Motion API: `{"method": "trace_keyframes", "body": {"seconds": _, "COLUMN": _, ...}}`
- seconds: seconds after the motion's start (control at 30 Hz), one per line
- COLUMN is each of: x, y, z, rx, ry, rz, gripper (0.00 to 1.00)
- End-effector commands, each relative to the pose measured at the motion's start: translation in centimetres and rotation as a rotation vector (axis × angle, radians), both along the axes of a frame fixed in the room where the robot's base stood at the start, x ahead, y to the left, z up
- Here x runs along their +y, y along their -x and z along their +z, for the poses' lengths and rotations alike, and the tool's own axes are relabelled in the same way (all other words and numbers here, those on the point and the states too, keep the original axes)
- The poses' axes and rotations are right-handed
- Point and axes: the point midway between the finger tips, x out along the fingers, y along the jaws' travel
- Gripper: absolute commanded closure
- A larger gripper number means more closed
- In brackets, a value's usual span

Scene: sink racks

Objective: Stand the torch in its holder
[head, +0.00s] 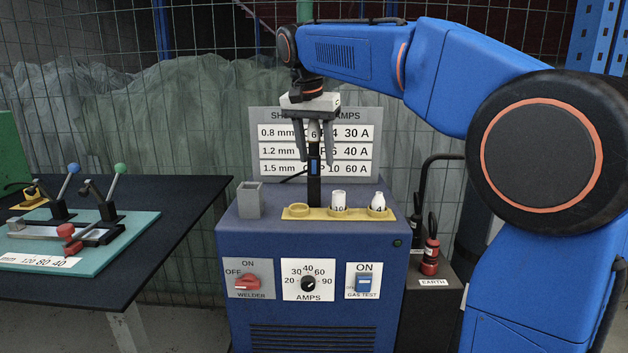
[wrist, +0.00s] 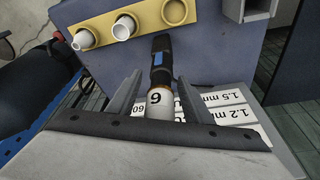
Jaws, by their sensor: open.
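The torch (head: 314,182) is black with a blue switch and carries a white cup marked 6 at its top end. It appears upright at the welder's top, behind the yellow tray; its lower end is partly hidden. My gripper (head: 317,158) points down from above, open, with one finger on each side of the cup. The wrist view shows the torch (wrist: 161,58) and the cup (wrist: 159,102) between the spread fingers (wrist: 160,84). A grey square open-topped box (head: 250,200), which looks like the holder, stands to the left and seems empty. It shows partly in the wrist view (wrist: 257,10).
The yellow tray (head: 297,212) on the blue welder (head: 310,250) has one empty place and holds cups marked 10 (head: 338,200) and 4 (head: 377,201). An amps chart (head: 358,150) stands behind. A dark table (head: 180,200) with a lever fixture is at left.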

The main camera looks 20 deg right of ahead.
Motion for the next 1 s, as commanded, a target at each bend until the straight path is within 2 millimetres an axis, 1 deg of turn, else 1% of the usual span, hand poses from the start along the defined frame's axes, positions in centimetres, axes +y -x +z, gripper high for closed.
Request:
{"method": "trace_keyframes", "body": {"seconds": 0.03, "x": 0.0, "y": 0.0, "z": 0.0, "rx": 0.000, "ry": 0.000, "rz": 0.000, "gripper": 0.54}}
{"method": "trace_keyframes", "body": {"seconds": 0.07, "x": 0.0, "y": 0.0, "z": 0.0, "rx": 0.000, "ry": 0.000, "rz": 0.000, "gripper": 0.61}}
{"method": "trace_keyframes", "body": {"seconds": 0.1, "x": 0.0, "y": 0.0, "z": 0.0, "rx": 0.000, "ry": 0.000, "rz": 0.000, "gripper": 0.71}}
{"method": "trace_keyframes", "body": {"seconds": 0.17, "x": 0.0, "y": 0.0, "z": 0.0, "rx": 0.000, "ry": 0.000, "rz": 0.000, "gripper": 0.85}}
{"method": "trace_keyframes", "body": {"seconds": 0.2, "x": 0.0, "y": 0.0, "z": 0.0, "rx": 0.000, "ry": 0.000, "rz": 0.000, "gripper": 0.95}}
{"method": "trace_keyframes", "body": {"seconds": 0.23, "x": 0.0, "y": 0.0, "z": 0.0, "rx": 0.000, "ry": 0.000, "rz": 0.000, "gripper": 1.00}}
{"method": "trace_keyframes", "body": {"seconds": 0.57, "x": 0.0, "y": 0.0, "z": 0.1, "rx": -0.001, "ry": 0.000, "rz": 0.000, "gripper": 1.00}}
{"method": "trace_keyframes", "body": {"seconds": 0.67, "x": 0.0, "y": 0.0, "z": 0.5, "rx": -0.001, "ry": 0.000, "rz": 0.000, "gripper": 1.00}}
{"method": "trace_keyframes", "body": {"seconds": 0.77, "x": 0.0, "y": -0.1, "z": 1.5, "rx": -0.003, "ry": 0.000, "rz": 0.000, "gripper": 1.00}}
{"method": "trace_keyframes", "body": {"seconds": 1.0, "x": 0.0, "y": -0.1, "z": 5.7, "rx": -0.004, "ry": 0.000, "rz": 0.000, "gripper": 1.00}}
